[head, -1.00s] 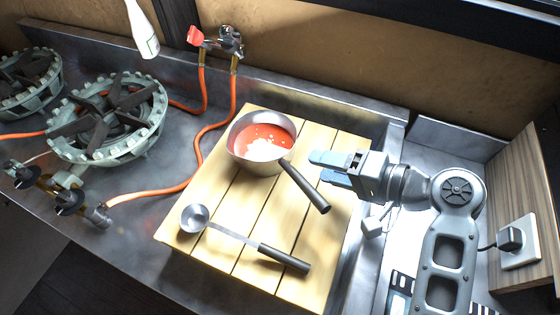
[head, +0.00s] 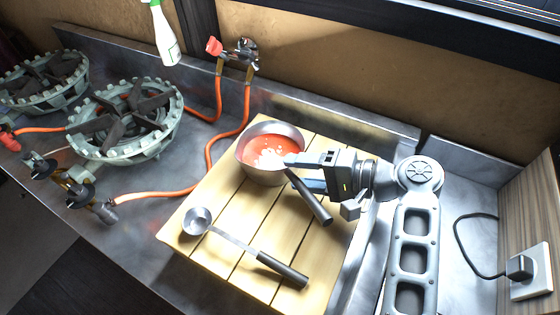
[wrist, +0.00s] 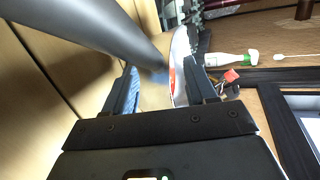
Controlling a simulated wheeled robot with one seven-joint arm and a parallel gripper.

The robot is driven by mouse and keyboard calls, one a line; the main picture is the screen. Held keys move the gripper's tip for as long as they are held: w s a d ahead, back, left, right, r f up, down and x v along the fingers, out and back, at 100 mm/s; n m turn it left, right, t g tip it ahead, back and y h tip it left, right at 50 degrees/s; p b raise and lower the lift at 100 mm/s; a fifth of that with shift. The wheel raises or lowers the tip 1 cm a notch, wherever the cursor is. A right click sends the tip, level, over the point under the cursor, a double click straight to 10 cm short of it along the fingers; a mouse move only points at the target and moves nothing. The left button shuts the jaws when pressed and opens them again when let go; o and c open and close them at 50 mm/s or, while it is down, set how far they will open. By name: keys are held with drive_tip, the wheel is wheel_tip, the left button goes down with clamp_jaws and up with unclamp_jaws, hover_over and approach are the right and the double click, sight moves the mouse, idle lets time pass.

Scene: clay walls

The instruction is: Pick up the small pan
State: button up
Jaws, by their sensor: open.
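The small pan (head: 262,172) is a metal pot with red sauce and white bits inside, standing on the slatted wooden board (head: 225,245). Its dark handle (head: 312,202) points toward the lower right. My gripper (head: 297,172) is open at the pan's right side, with its fingers reaching to either side of the handle's root. In the wrist view the dark handle (wrist: 95,30) runs close in front of the open fingers (wrist: 163,90). Whether a finger touches the pan or handle I cannot tell.
A ladle (head: 198,220) with a dark handle lies on the board in front of the pan. Gas burners (head: 125,120) with orange hoses (head: 208,150) stand at left. A white bottle (head: 164,38) is at the back. A power socket (head: 530,272) is at right.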

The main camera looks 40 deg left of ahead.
drive_tip(key=shift+a+f, duration=0.1)
drive_tip(key=shift+a, duration=0.2)
drive_tip(key=shift+c, duration=0.3)
drive_tip(key=shift+s, duration=0.1)
clamp_jaws()
